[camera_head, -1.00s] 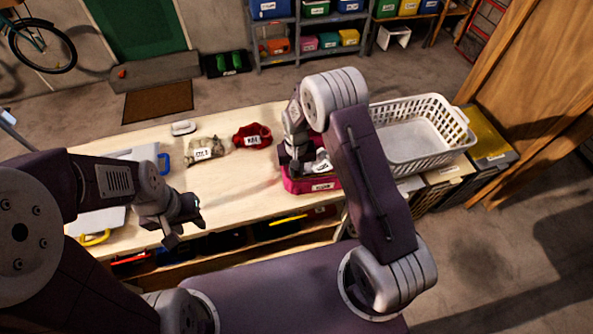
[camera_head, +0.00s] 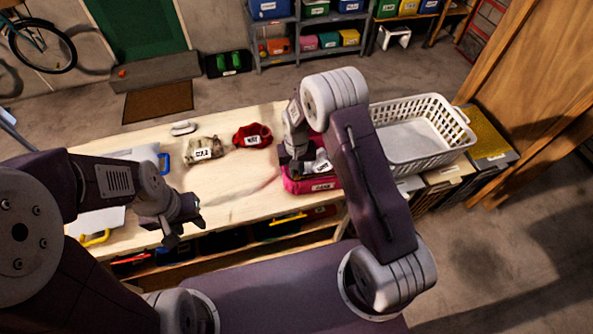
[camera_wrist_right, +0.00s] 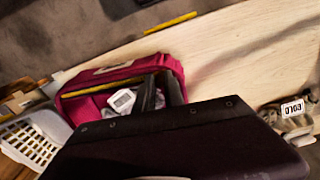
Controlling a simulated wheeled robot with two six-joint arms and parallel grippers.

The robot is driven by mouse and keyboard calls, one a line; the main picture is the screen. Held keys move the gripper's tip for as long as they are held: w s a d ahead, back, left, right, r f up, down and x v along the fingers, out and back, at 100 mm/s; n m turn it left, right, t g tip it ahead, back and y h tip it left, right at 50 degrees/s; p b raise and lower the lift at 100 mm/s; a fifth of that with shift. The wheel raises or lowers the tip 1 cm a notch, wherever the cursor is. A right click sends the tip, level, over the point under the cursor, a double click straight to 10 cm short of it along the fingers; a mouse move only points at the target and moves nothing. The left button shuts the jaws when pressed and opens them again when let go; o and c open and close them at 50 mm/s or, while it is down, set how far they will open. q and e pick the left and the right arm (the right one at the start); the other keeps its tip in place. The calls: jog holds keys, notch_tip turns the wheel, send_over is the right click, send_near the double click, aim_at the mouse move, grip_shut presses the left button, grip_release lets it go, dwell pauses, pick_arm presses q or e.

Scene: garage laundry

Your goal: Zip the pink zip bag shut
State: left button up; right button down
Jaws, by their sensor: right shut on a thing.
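The pink zip bag (camera_head: 322,185) sits on the right part of the workbench, below my right gripper. In the right wrist view the bag (camera_wrist_right: 172,66) has its top open at least in part. A white-labelled item (camera_wrist_right: 122,100) shows in the opening, with a yellow strip along one side. My right gripper (camera_head: 296,166) is at the bag's top; its dark fingers (camera_wrist_right: 155,92) reach the opening. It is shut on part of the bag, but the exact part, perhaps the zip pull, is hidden. My left gripper (camera_head: 186,228) hangs over the bench's front, away from the bag; its jaw opening is unclear.
A red labelled pouch (camera_head: 252,134) and a camouflage labelled pouch (camera_head: 204,150) lie left of the bag. A white basket (camera_head: 440,160) stands to the right. A small white object (camera_head: 184,128) lies at the bench's back edge. The bench middle (camera_head: 235,190) is clear.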

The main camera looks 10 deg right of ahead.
jog(key=shift+d, duration=0.1)
jog(key=d, duration=0.6)
jog(key=s+d+b, duration=0.1)
jog(key=d, duration=1.2)
jog(key=shift+s, duration=0.3)
jog(key=c, duration=1.4)
grip_release()
notch_tip(320, 180, up, 9)
jog(key=b, duration=0.2)
jog(key=shift+b, duration=0.35)
jog(key=shift+d, duration=0.1)
